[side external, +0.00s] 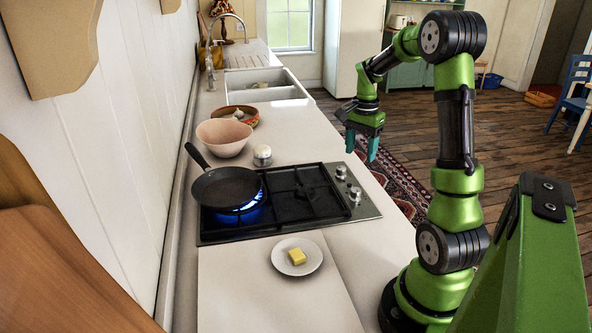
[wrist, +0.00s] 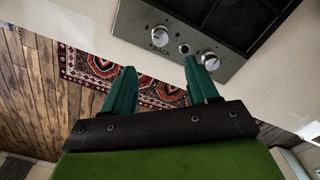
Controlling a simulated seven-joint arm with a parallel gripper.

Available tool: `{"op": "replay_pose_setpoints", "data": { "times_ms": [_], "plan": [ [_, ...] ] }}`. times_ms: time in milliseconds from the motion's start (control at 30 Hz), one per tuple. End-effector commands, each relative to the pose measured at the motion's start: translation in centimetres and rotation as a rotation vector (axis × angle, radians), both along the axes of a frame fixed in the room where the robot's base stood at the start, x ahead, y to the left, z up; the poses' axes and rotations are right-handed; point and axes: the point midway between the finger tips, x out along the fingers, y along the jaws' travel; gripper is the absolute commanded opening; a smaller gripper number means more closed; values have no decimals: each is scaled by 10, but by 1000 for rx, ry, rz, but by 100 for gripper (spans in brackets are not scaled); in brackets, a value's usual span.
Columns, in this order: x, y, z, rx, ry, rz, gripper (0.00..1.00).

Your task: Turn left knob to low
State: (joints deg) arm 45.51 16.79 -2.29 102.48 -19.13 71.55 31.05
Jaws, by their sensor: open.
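The stove (side external: 290,224) has two silver knobs near its right edge in the side view. The far knob (side external: 341,171) and the near knob (side external: 354,194) have a small round part between them. In the wrist view the left knob (wrist: 160,36) sits beside printed lettering, and the right knob (wrist: 209,60) is near a fingertip. I cannot read either setting clearly. My gripper (side external: 361,147) points down with teal fingers apart and empty, beyond and slightly above the far knob. In the wrist view my gripper (wrist: 159,68) shows apart from both knobs.
A black pan (side external: 226,186) sits over a blue flame (side external: 245,211). A plate (side external: 312,263) with butter (side external: 297,257) lies in front. A pink bowl (side external: 224,140), a white-topped shaker (side external: 262,155) and a sink (side external: 275,92) stand behind. A patterned rug (side external: 400,187) lies on the floor.

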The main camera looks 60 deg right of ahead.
Motion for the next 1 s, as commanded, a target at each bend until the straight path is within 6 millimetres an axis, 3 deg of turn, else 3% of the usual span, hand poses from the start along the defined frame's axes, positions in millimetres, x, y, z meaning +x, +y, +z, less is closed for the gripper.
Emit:
{"op": "replay_pose_setpoints", "data": {
  "times_ms": [300, 500, 700, 1000],
  "plan": [
    [-1, 1, -72, 5, 2, 1, 59],
    [0, 1, -107, 3, 2, 2, 59],
    [0, 1, -123, 1, -1, 4, 59],
    [0, 1, -125, 0, -2, 3, 59]
  ]
}}
